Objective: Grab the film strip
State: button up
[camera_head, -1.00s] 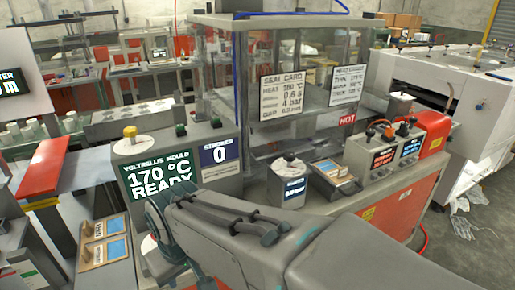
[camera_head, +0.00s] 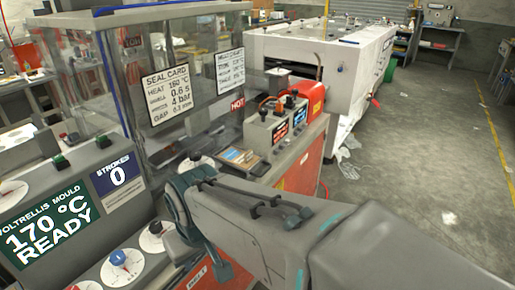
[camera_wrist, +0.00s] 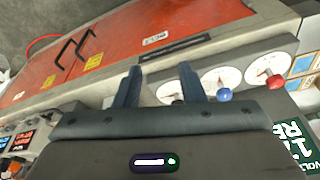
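My gripper (camera_wrist: 160,82) shows in the wrist view with its two dark fingers apart and nothing between them. It is over the front of a machine, with a red-orange panel beyond and white dials to the right. In the head view my grey arm hides the gripper. I cannot make out a film strip for sure. Crumpled, clear film-like scraps (camera_head: 348,163) lie on the floor beside the white machine in the head view, well away from my arm.
The sealing machine's display (camera_head: 45,232) reads 170 °C READY. A clear enclosure (camera_head: 150,110) stands behind it. A control box (camera_head: 272,130) and a white machine (camera_head: 320,55) stand further right. Open concrete floor (camera_head: 430,150) lies at right.

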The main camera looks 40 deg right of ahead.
aim_at(239, 157)
jog(key=z, duration=0.95)
jog(key=k, duration=1.3)
jog(key=z, duration=0.65)
jog(key=i, duration=0.8)
jog(key=z, duration=0.5)
jog(key=i, duration=0.95)
jog(key=u, duration=1)
jog(key=i, duration=0.6)
jog(key=u, duration=0.55)
